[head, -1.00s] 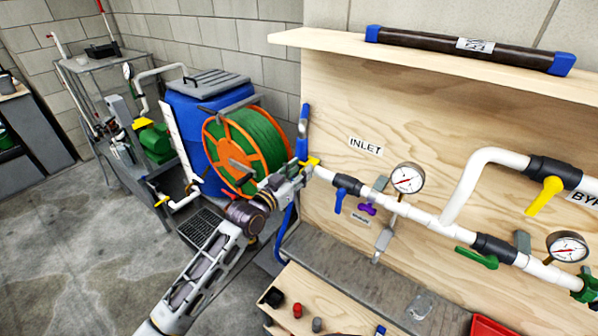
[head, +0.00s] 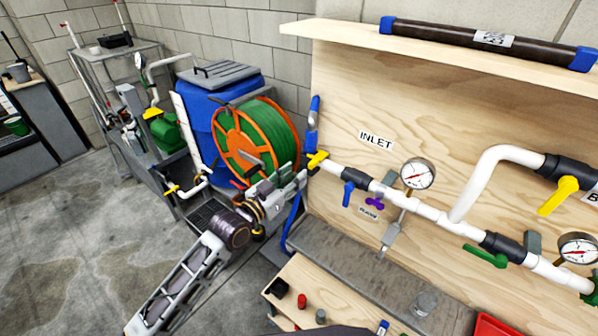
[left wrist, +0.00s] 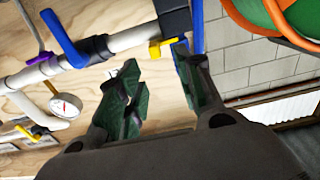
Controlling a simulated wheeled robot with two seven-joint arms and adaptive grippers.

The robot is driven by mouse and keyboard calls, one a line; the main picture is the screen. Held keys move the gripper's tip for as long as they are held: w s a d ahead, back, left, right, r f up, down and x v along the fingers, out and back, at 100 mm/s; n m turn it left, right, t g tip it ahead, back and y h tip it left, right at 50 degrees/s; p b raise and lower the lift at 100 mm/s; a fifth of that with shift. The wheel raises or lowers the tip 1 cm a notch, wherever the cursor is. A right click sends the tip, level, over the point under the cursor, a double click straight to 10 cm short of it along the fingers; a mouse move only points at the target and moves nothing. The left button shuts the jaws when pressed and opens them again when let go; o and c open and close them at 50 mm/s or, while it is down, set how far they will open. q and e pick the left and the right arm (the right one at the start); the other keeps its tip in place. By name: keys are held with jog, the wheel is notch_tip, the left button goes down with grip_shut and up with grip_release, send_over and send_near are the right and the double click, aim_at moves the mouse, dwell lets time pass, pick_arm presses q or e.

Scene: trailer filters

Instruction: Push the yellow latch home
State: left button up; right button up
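The yellow latch (head: 317,159) sits at the left end of the white inlet pipe, by the blue hose fitting. It also shows in the left wrist view (left wrist: 158,50), just beyond the fingertips. My left gripper (head: 297,184) is just left of and below the latch in the head view. In the left wrist view its two green-padded fingers (left wrist: 160,82) are spread apart with nothing between them. One fingertip appears close to the latch; I cannot tell whether they touch. My right gripper is not in view.
A blue valve handle (head: 348,193), a purple handle (head: 375,204) and a gauge (head: 418,173) line the pipe to the right. The orange-and-green hose reel (head: 255,140) and blue barrel (head: 205,105) stand behind the gripper. A wooden bench (head: 345,299) lies below.

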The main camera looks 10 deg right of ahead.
pick_arm(q)
jog(key=v, duration=0.4)
jog(key=shift+s+a, duration=0.2)
jog(key=shift+a, duration=0.05)
jog(key=shift+w+r, duration=0.1)
jog(key=shift+r, duration=0.05)
dwell(0.5)
